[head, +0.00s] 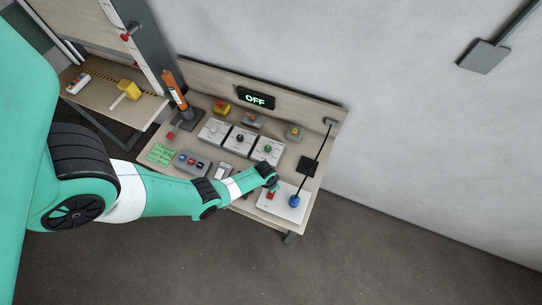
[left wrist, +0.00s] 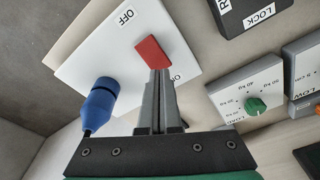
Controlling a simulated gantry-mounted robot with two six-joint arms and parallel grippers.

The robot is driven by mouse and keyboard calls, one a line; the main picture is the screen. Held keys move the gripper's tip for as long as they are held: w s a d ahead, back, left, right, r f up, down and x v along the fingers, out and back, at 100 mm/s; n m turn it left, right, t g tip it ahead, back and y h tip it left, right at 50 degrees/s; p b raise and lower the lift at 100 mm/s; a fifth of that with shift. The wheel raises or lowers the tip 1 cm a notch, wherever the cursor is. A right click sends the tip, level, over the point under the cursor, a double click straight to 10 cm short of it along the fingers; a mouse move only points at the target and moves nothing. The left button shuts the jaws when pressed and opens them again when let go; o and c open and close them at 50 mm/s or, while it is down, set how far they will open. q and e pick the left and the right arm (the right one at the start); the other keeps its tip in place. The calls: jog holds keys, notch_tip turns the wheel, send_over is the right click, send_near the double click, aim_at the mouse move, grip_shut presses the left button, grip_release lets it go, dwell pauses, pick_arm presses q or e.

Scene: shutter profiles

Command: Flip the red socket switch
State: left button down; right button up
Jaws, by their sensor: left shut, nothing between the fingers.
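The red socket switch (head: 271,195) sits on a white socket plate (head: 284,209) at the right end of the bench. In the left wrist view the red switch (left wrist: 153,52) stands just beyond my left fingertips, and the white plate (left wrist: 85,60) carries the word OFF beside it. My left gripper (left wrist: 158,74) is shut and empty, with its fingertips touching or very close to the switch's near edge; I cannot tell which. In the head view the left gripper (head: 273,184) is small and partly covers the switch. My right gripper is not in view.
A blue plug (head: 294,201) with a black cable sits in the socket plate beside the switch. Dial boxes (head: 268,149), a row of coloured buttons (head: 193,162) and a display reading OFF (head: 257,98) are on the bench. Bare floor lies in front.

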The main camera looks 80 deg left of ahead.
pick_arm(q)
jog(key=shift+f+b, duration=0.9)
dwell(1.3)
